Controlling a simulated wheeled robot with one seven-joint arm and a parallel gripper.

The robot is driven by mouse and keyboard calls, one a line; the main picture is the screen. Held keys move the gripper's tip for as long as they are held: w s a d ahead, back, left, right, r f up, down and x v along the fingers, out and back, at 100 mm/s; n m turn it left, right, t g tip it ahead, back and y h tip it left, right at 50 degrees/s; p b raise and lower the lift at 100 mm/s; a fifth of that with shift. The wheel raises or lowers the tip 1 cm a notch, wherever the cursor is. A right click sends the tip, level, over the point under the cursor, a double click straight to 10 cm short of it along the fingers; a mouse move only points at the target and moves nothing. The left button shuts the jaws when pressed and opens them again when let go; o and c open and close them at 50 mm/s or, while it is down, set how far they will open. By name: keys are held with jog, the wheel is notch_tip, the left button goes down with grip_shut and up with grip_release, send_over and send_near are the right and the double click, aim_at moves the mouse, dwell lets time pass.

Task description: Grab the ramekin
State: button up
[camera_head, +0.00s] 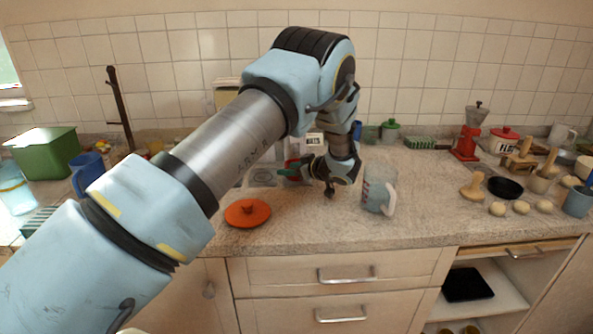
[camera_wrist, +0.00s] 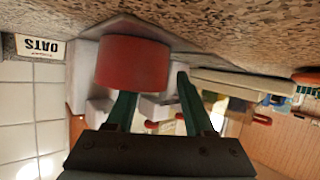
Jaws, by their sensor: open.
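The ramekin appears to be the red, round-sided vessel (camera_wrist: 133,63), large in the wrist view, just beyond my fingertips and nearer the left finger. In the head view a small red patch of it (camera_head: 293,175) shows beside my gripper, mostly hidden. My gripper (camera_head: 290,166) points left, low over the counter. In the wrist view its two green fingers (camera_wrist: 155,88) are spread apart with nothing clasped. The left fingertip overlaps the ramekin's edge in the picture; I cannot tell whether they touch. The right finger stands clear of it.
A pale mug (camera_head: 379,192) stands close on the right. The counter's front middle (camera_head: 320,225) is clear; the right end is crowded.

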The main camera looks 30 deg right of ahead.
grip_shut()
dwell(0.3)
dwell(0.4)
